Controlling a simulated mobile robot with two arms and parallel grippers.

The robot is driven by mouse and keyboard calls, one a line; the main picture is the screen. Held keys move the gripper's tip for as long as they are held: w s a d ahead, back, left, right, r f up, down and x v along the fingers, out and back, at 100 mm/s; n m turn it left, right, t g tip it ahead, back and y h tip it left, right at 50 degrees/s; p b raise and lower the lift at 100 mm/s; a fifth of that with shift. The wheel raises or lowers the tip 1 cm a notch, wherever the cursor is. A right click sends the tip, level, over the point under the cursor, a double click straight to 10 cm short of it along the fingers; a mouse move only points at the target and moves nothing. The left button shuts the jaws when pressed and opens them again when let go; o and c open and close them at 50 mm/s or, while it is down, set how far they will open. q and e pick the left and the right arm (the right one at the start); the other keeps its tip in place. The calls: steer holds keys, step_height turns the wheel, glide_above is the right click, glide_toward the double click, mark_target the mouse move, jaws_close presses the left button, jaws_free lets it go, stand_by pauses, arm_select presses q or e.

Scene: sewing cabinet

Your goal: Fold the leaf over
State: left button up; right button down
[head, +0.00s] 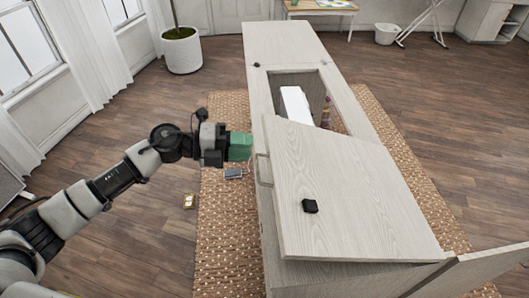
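The sewing cabinet (288,42) is long, in pale wood grain, with a rectangular opening in its top. The leaf appears to be the pale board (345,190) over the near part of the cabinet, lying at an angle to the top; its exact tilt is hard to tell. A handle (263,170) shows by its left edge. A white sewing machine (293,104) shows partly in the opening. My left gripper (240,146), with green fingers, is just left of the cabinet, near the board's far left corner. Its finger gap and any contact are not clear. My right gripper is out of view.
A small black object (310,206) lies on the board. A bottle (326,112) stands in the opening. A panel (475,272) sticks out at the near right.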

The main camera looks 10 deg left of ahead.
arm_select(q)
steer(key=b+v, duration=0.1)
steer(key=v, duration=0.3)
steer(key=shift+a+f, duration=0.1)
steer(key=shift+s, duration=0.1)
